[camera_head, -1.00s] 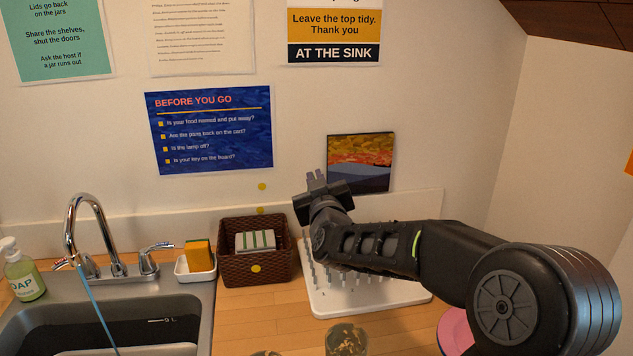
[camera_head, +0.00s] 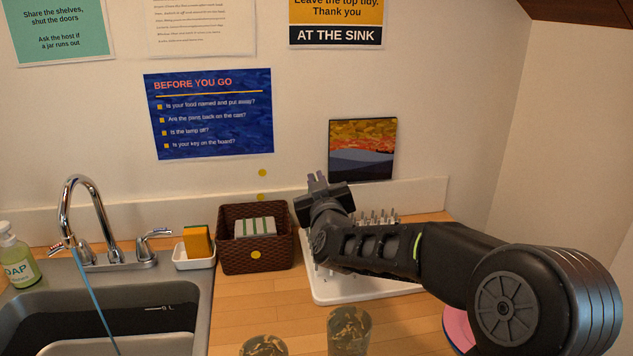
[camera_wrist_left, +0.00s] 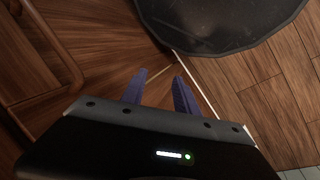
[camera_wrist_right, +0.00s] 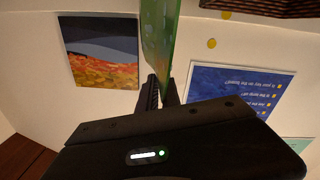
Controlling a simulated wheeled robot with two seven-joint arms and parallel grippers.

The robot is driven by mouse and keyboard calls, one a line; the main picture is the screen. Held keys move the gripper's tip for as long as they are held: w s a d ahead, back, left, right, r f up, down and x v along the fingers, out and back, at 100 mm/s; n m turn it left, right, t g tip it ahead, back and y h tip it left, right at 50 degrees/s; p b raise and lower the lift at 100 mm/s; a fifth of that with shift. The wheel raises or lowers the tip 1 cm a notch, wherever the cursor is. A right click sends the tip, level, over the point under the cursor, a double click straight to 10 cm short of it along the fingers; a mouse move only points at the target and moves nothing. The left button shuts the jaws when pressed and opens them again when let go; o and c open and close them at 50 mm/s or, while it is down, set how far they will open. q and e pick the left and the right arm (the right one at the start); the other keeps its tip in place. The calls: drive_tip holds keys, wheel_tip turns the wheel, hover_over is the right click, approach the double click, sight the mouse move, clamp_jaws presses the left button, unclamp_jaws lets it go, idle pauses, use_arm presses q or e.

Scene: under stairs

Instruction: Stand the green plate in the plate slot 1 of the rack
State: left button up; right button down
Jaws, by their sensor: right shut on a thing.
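My right gripper (camera_head: 317,181) is over the back left part of the rack (camera_head: 345,293), its fingers toward the wall. In the right wrist view it is shut on the green plate (camera_wrist_right: 158,38), which shows nearly edge-on as a translucent green strip between the fingers. The plate cannot be made out in the head view. The rack is a white base with rows of pegs, partly covered by my right arm; I cannot tell which slot is slot 1. My left gripper (camera_wrist_left: 161,76) shows only in the left wrist view, open and empty, above a wooden floor.
A brown basket (camera_head: 228,254) stands just left of the rack, with a sponge tray (camera_head: 194,257) and sink (camera_head: 190,310) beyond. Two patterned glasses (camera_head: 349,330) stand in front. A pink plate (camera_head: 457,327) lies right, partly behind my arm. A picture (camera_head: 362,150) stands behind the rack.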

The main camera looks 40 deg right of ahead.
drive_tip(key=shift+f, duration=0.25)
drive_tip(key=c, duration=1.1)
unclamp_jaws()
drive_tip(key=shift+r, duration=0.1)
drive_tip(key=shift+s+r, duration=0.1)
drive_tip(key=shift+r, duration=0.05)
drive_tip(key=shift+s+a+r+p, duration=0.5)
drive_tip(key=shift+s+r+p, duration=0.1)
drive_tip(key=shift+s, duration=0.3)
drive_tip(key=shift+s+a+r+p, duration=0.5)
drive_tip(key=shift+s+a+r, duration=0.1)
drive_tip(key=shift+s, duration=0.25)
drive_tip(key=shift+s+a+r+p, duration=0.45)
drive_tip(key=shift+s+r+p, duration=0.15)
drive_tip(key=shift+s, duration=0.3)
drive_tip(key=shift+s+a+r, duration=0.1)
drive_tip(key=shift+s+a, duration=0.1)
drive_tip(key=shift+s, duration=0.1)
